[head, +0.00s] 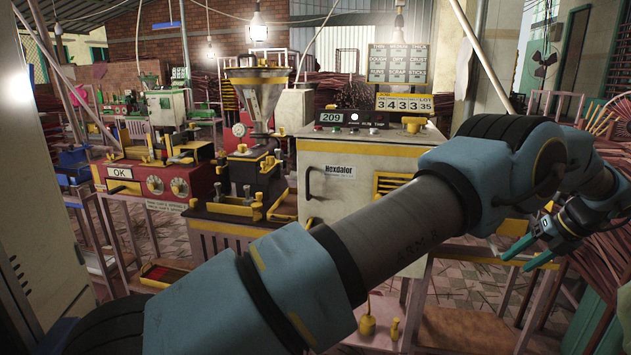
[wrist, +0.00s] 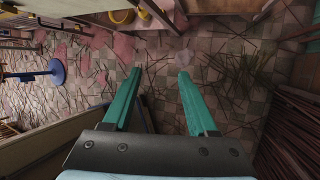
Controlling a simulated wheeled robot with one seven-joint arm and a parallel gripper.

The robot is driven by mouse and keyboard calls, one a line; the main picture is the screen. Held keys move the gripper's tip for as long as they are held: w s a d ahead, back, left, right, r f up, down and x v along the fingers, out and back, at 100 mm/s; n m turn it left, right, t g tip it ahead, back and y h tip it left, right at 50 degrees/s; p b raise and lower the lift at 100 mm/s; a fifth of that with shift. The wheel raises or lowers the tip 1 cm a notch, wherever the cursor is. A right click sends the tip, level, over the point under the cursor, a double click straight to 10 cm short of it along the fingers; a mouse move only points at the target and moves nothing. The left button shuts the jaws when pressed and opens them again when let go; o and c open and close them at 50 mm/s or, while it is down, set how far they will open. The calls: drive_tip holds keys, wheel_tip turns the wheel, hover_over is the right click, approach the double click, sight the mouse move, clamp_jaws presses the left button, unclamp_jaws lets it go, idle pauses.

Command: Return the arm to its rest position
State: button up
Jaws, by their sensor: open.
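My arm crosses the head view from the lower left to the right edge, bent at a joint on the right. My gripper (head: 518,258) hangs at the right with its two teal fingers spread apart and pointing left. In the wrist view, my gripper (wrist: 157,78) shows both fingers apart with only the floor beyond them. Nothing is between the fingers. The arm hides part of the Hexdalor machine's front and what stands below it.
The white Hexdalor machine (head: 335,205) stands behind my arm. A red control box (head: 160,185) and a metal hopper (head: 258,95) are to its left. Bundles of incense sticks (head: 600,265) stand near my gripper at right. The tiled floor (wrist: 160,55) lies open below the fingers.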

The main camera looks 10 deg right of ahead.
drive_tip(key=w+a+r+n+g+p, duration=0.1)
drive_tip(key=w+a+r+n, duration=0.2)
drive_tip(key=w+a+n, duration=0.5)
drive_tip(key=w+a+r+n+g+p, duration=0.1)
drive_tip(key=w+a+r+n, duration=0.2)
drive_tip(key=a, duration=1)
drive_tip(key=w+a+r+n+g, duration=0.15)
drive_tip(key=w+a+n, duration=0.25)
drive_tip(key=a+n, duration=0.45)
drive_tip(key=s+a+r+n+h+p, duration=0.15)
drive_tip(key=a+n, duration=0.25)
drive_tip(key=a, duration=0.6)
drive_tip(key=s+a+r+n, duration=0.2)
drive_tip(key=a+n, duration=0.3)
drive_tip(key=a, duration=0.4)
drive_tip(key=s+a+n+h+p, duration=0.1)
drive_tip(key=s+a+n, duration=1)
drive_tip(key=a, duration=0.2)
drive_tip(key=shift+s+a+f+n, duration=0.15)
drive_tip(key=shift+a+f+n, duration=0.1)
drive_tip(key=shift+f+n, duration=0.1)
